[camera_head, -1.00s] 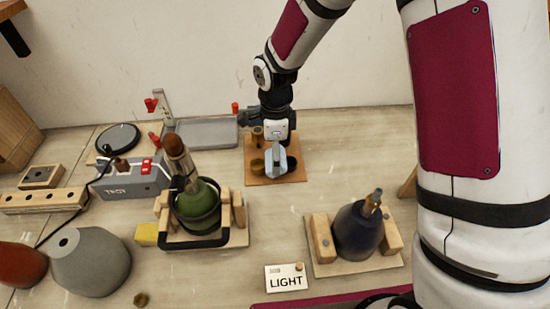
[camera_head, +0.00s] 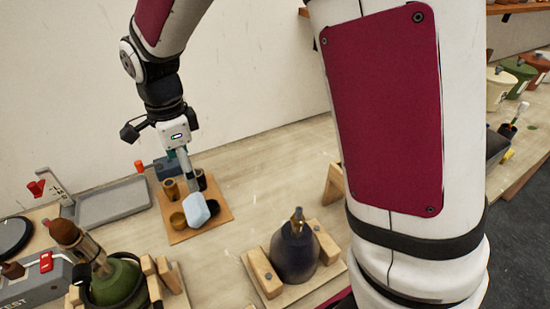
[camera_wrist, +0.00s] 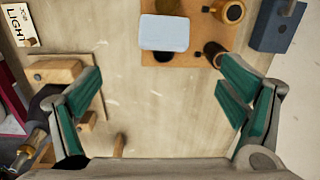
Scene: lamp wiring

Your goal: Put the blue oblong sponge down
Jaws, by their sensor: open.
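The blue oblong sponge (camera_head: 197,209) is pale blue and sits over the wooden board (camera_head: 222,214) among small cups. In the wrist view the sponge (camera_wrist: 164,32) lies beyond my fingertips, apart from both fingers, partly covering dark cups. I cannot tell whether it rests on the board or on a cup. My gripper (camera_head: 188,176) points down just behind the sponge in the head view. In the wrist view my gripper (camera_wrist: 158,82) has its green-padded fingers spread wide with nothing between them.
Brass and dark cups (camera_head: 171,188) share the board. A blue-grey block (camera_wrist: 277,25) stands beside it. A grey tray (camera_head: 112,202) is to the left. A dark blue lamp base (camera_head: 294,253) sits between wooden blocks in front. Bare tabletop lies right of the board.

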